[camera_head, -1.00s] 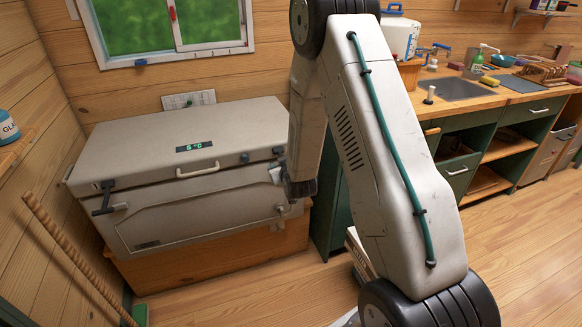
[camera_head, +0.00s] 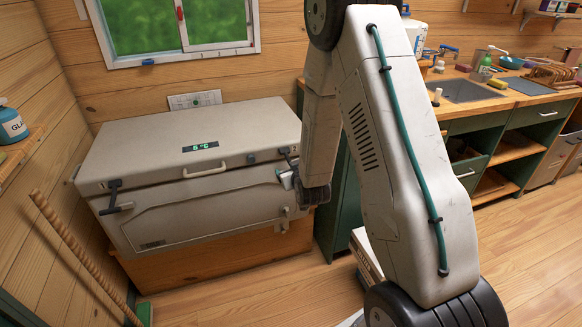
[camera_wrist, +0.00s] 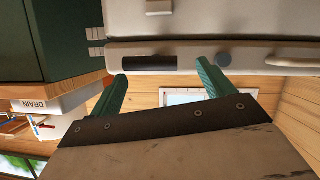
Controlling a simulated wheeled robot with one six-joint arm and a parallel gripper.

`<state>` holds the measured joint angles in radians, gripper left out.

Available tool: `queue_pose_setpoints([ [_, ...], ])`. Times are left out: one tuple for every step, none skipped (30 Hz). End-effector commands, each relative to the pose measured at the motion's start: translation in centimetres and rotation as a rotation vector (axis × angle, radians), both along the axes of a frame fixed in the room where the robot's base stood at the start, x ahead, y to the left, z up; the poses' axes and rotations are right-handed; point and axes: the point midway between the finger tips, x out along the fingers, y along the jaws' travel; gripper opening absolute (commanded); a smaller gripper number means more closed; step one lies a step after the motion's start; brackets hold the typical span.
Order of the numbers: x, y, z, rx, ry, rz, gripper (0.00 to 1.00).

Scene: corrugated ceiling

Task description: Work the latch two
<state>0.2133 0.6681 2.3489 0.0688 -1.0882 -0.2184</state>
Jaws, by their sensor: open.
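The pale chest cooler (camera_head: 200,225) stands against the wall with its lid down. A dark latch (camera_head: 116,196) is on its front left, with its arm sticking out. Another dark latch (camera_head: 288,156) is at the front right edge of the lid. My gripper (camera_head: 284,179) is just below and in front of that right latch. In the wrist view my gripper (camera_wrist: 165,87) shows two teal fingers spread apart, with nothing between them. I cannot tell whether the fingers touch the cooler.
The cooler rests on a wooden base (camera_head: 190,265). Green cabinets (camera_head: 345,200) stand close to its right. A rope-like pole (camera_head: 80,250) leans at left. Open floor lies in front.

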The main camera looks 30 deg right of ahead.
Motion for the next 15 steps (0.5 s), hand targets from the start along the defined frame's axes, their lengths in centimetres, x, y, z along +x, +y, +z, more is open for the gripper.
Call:
queue_pose_setpoints([
  [-0.8, 0.2, 0.3, 0.0, 0.0, 0.0, 0.81],
  [-1.3, 0.2, 0.5, 0.0, 0.0, -0.002, 0.81],
  [-1.8, 0.3, 0.8, 0.0, -0.001, -0.002, 0.81],
  [-2.2, 0.4, 0.9, 0.0, 0.0, -0.002, 0.81],
  [-2.5, 0.5, 1.0, 0.0, 0.0, -0.002, 0.81],
  [-2.9, 0.6, 1.1, 0.0, 0.0, -0.003, 0.81],
  [-3.1, 0.6, 1.2, 0.0, 0.0, -0.003, 0.81],
  [-3.3, 0.7, 1.2, 0.0, 0.0, -0.003, 0.81],
  [-3.4, 0.7, 1.3, 0.0, 0.0, -0.003, 0.81],
  [-3.5, 0.7, 1.3, 0.0, -0.001, -0.003, 0.81],
  [-3.6, 0.8, 1.4, 0.0, -0.001, -0.003, 0.81],
  [-3.6, 0.8, 1.4, 0.0, -0.001, -0.003, 0.81],
  [-3.6, 0.8, 1.4, 0.0, -0.001, -0.003, 0.81],
  [-3.6, 0.8, 1.4, 0.0, -0.001, -0.003, 0.81],
  [-3.6, 0.8, 1.4, 0.0, -0.001, -0.003, 0.81],
])
